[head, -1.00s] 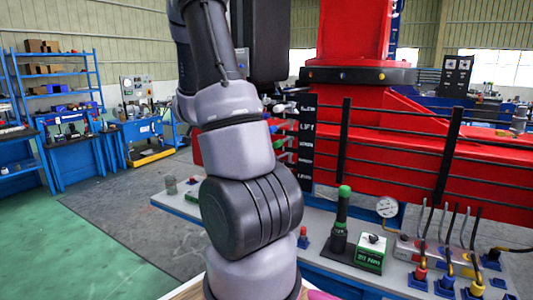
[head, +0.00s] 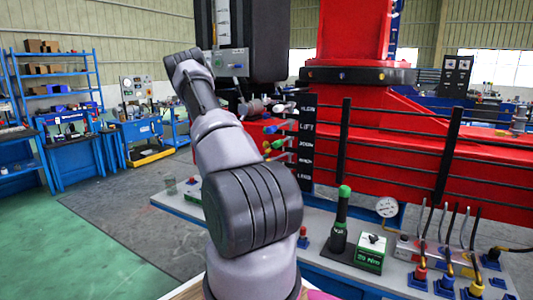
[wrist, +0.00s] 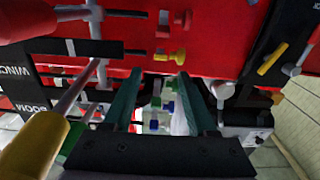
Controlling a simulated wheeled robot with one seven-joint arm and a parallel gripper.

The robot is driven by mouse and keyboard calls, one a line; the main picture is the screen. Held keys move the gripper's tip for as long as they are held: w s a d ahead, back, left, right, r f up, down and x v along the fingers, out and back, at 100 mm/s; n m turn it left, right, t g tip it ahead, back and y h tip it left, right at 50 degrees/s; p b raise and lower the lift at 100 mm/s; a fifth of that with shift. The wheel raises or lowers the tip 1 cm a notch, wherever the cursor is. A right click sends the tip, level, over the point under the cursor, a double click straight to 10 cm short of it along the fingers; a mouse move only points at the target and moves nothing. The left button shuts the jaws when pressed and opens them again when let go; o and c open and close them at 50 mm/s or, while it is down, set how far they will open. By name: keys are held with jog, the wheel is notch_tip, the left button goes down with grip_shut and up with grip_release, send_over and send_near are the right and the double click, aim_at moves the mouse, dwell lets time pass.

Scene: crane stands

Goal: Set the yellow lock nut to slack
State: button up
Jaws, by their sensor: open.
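In the wrist view my gripper (wrist: 158,105) is open, its two green fingers apart with nothing gripped between them. Beyond the fingertips a small yellow winged piece (wrist: 178,55) sits on the red panel, and a red one (wrist: 182,20) is near it. Another yellow bar-shaped piece (wrist: 271,58) is on a black plate at the right. I cannot tell for sure which yellow piece is the lock nut, nor read its setting. A large yellow lever handle (wrist: 35,145) is close at lower left. In the head view my gripper is not clearly visible.
Levers with coloured ends (head: 272,147) stick out beside the black label plate (head: 306,145) in the head view. Metal lever rods (wrist: 78,88) lie close left of my gripper. A green-topped stick (head: 341,215) and green box (head: 370,250) stand on the bench.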

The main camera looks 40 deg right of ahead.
aim_at(268, 150)
jog(key=x, duration=0.7)
jog(key=shift+w, duration=0.1)
